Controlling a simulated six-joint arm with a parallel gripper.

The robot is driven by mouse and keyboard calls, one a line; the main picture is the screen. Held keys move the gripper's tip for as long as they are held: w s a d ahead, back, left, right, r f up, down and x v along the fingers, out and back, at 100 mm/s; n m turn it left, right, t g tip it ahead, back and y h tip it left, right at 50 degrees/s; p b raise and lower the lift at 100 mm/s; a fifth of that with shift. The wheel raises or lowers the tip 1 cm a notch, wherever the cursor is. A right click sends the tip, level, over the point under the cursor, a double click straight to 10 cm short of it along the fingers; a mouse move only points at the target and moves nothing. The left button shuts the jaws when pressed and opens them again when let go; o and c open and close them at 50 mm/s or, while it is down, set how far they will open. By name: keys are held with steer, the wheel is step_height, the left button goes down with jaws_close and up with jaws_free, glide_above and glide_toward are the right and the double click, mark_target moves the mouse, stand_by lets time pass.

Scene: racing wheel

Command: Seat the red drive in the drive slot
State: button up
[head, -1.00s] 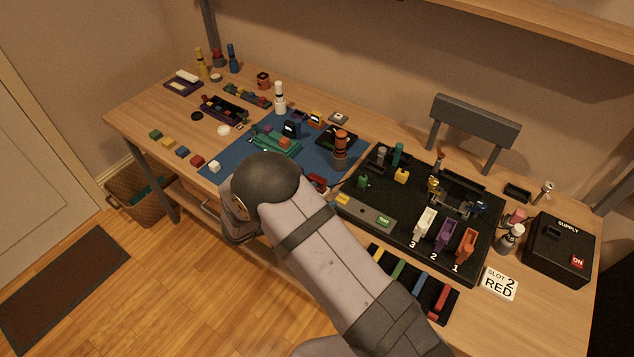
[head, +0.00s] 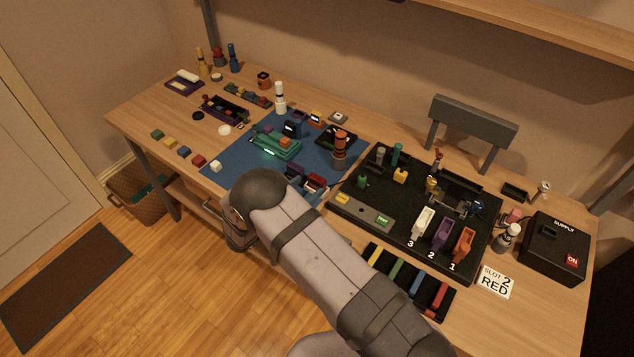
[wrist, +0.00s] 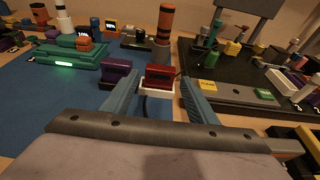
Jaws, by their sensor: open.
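A dark red block (wrist: 158,74), which looks like the red drive, stands on a white base between my fingers in the wrist view. It also shows in the head view (head: 315,182) on the blue mat's front right corner. A purple block (wrist: 114,72) stands just left of it, outside the fingers. My gripper (wrist: 161,80) is open, with a teal finger on each side of the red block. Gaps show beside the block, so I see no grip on it. My arm hides most of the gripper in the head view. I cannot tell which opening is the drive slot.
A green device (head: 275,143) with a lit strip lies on the blue mat (head: 228,166). A black board (head: 360,212) with numbered white, purple and orange holders stands right. A card (head: 496,282) reads "SLOT 2 RED". A tall orange and grey cylinder (wrist: 163,35) stands behind the red block.

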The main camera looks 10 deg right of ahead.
mark_target(315, 180)
steer(key=x, duration=0.1)
steer(key=p+x, duration=0.1)
steer(key=x, duration=0.1)
steer(key=shift+w+d+r+p, duration=0.1)
steer(key=shift+d+r+p, duration=0.15)
steer(key=shift+p, duration=0.15)
steer(key=shift+w+d+f, duration=0.25)
steer(key=shift+w, duration=0.15)
steer(key=shift+c, duration=0.3)
steer(key=c, duration=0.8)
steer(key=shift+r, duration=0.15)
